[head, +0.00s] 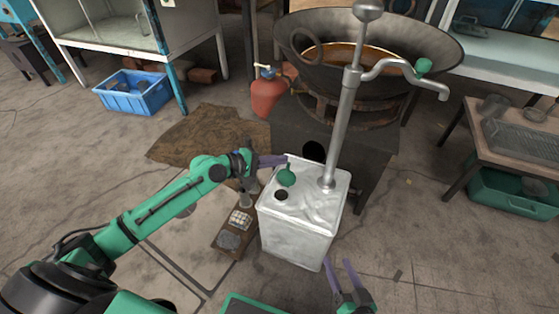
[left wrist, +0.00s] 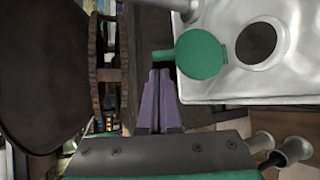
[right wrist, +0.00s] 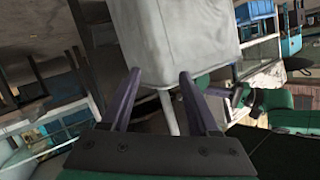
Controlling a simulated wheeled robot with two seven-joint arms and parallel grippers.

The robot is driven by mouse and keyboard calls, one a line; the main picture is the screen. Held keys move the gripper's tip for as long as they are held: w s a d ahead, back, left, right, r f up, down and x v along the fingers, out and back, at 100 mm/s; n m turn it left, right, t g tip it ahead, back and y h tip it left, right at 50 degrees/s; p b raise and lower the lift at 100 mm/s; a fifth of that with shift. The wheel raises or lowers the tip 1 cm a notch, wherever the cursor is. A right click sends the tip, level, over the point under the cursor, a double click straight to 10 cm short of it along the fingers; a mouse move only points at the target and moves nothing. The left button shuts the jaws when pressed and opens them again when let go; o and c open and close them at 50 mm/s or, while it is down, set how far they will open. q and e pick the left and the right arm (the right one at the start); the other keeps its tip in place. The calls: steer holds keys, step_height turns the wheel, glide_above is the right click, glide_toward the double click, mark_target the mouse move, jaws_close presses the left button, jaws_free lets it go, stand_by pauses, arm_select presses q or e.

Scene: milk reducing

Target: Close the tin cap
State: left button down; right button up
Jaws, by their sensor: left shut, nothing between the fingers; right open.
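The silver square tin (head: 300,232) stands on the floor with a metal hand pump (head: 343,125) rising from its top. Its green round cap (head: 286,177) is open, beside the dark round opening (head: 281,195). In the left wrist view the cap (left wrist: 201,54) lies next to the opening (left wrist: 256,43). My left gripper (head: 284,160) is shut and empty at the tin's back left edge, close to the cap; I cannot tell if it touches. The left fingers (left wrist: 160,75) point at the cap's stem side. My right gripper (head: 343,262) is open and empty in front of the tin's right side.
A big wok (head: 368,50) on a dark stove stands behind the tin. A red gas cylinder (head: 268,95) is at the back. A low wooden board with small items (head: 238,222) lies left of the tin. A table (head: 520,150) stands right; floor at front right is clear.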

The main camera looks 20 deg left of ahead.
arm_select(q)
steer(key=shift+s+d+r, duration=0.25)
steer(key=shift+s, duration=0.1)
arm_select(e)
steer(key=shift+s+f+g, duration=0.3)
steer(key=shift+s+f, duration=0.3)
steer(key=shift+s, duration=0.15)
arm_select(q)
steer(key=shift+s, duration=0.1)
arm_select(e)
steer(key=shift+a, duration=0.2)
